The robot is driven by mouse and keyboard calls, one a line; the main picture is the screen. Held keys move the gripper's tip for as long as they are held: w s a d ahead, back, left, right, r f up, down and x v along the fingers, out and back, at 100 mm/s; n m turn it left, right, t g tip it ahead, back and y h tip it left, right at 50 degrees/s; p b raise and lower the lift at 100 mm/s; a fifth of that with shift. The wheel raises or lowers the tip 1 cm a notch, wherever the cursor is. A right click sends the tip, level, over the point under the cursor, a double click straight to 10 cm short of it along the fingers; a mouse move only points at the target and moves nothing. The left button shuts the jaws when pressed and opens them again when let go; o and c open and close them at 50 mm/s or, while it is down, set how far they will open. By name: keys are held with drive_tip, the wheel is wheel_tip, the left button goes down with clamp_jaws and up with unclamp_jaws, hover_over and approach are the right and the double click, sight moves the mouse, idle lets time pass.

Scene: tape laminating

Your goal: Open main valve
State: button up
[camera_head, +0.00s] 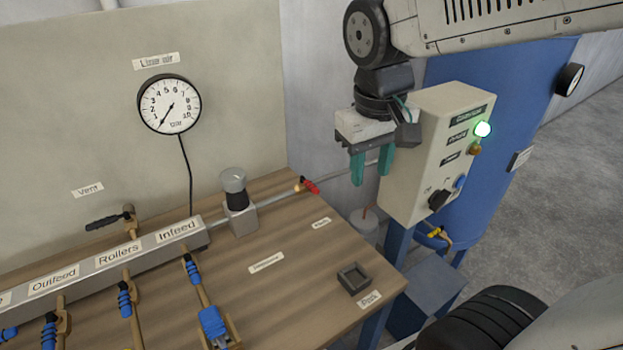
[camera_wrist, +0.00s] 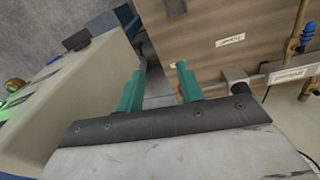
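The main valve's red handle (camera_head: 309,185) is on the pipe at the table's back right edge, beside a brass fitting; a small label (camera_head: 321,222), which seems to read "Main", lies in front of it. My gripper (camera_head: 372,167) hangs to the right of the handle, beyond the table edge, with its two teal fingers apart and nothing between them. In the wrist view, my gripper (camera_wrist: 158,80) also shows a clear gap between the fingers. A sliver of the red handle (camera_wrist: 180,90) shows there beside the right finger, which hides most of it.
A cream control box (camera_head: 432,150) with a lit green lamp stands close right of my gripper, before a blue tank (camera_head: 510,120). A clear-topped unit (camera_head: 236,200) sits on the pipe left of the valve. A dark square tray (camera_head: 354,278) lies near the table's front right.

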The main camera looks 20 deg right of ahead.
drive_tip(key=w+a+f+n+h, duration=0.1)
drive_tip(key=w+a+f, duration=0.15)
drive_tip(key=w, duration=0.75)
approach(314, 187)
drive_tip(key=shift+n, duration=0.3)
drive_tip(key=f, duration=0.5)
drive_tip(key=d+f, duration=0.1)
drive_tip(key=f, duration=0.2)
drive_tip(key=shift+w+d+f, duration=0.1)
drive_tip(key=shift+w, duration=0.2)
clamp_jaws()
